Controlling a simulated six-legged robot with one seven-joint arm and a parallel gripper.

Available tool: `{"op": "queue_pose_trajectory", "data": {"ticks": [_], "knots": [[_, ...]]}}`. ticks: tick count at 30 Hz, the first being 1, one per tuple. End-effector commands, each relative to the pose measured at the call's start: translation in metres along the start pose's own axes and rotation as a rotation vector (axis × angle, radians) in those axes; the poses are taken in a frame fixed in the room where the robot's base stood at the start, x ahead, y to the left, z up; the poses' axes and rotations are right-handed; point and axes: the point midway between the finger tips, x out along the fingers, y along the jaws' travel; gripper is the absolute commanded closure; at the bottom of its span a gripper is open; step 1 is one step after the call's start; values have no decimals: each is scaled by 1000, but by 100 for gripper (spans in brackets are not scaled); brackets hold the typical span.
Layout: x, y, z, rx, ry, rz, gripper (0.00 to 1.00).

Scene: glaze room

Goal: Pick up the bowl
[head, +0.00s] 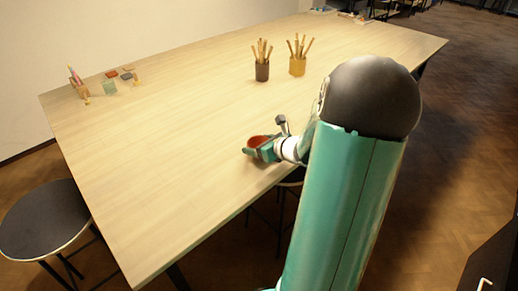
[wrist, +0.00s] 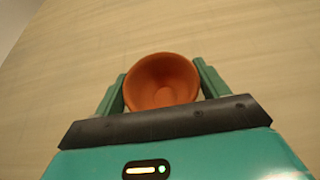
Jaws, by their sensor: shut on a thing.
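The bowl (wrist: 161,80) is small, round and orange-brown, with its open top facing the wrist camera. It sits between the two green fingers of my gripper (wrist: 160,88), which are shut on its sides. In the head view the bowl (head: 258,141) shows as a small reddish shape within my gripper (head: 260,149), near the front edge of the table (head: 190,110). I cannot tell whether the bowl touches the table or is held just above it. Its lower part is hidden by the gripper.
A dark cup (head: 262,71) and a yellow cup (head: 298,66), both holding sticks, stand farther back. Small items, including a pale green block (head: 109,88), lie at the far left. A dark round stool (head: 45,219) stands beside the table.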

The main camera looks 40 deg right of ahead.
Motion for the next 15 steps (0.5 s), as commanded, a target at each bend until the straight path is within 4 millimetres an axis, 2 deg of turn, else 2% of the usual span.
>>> {"op": "queue_pose_trajectory", "data": {"ticks": [8, 13, 15], "knots": [[-2, 0, 5, -1, -1, 0, 52], [-11, 0, 24, -5, -2, 0, 52], [-20, 2, 33, -6, -2, -2, 52]]}}
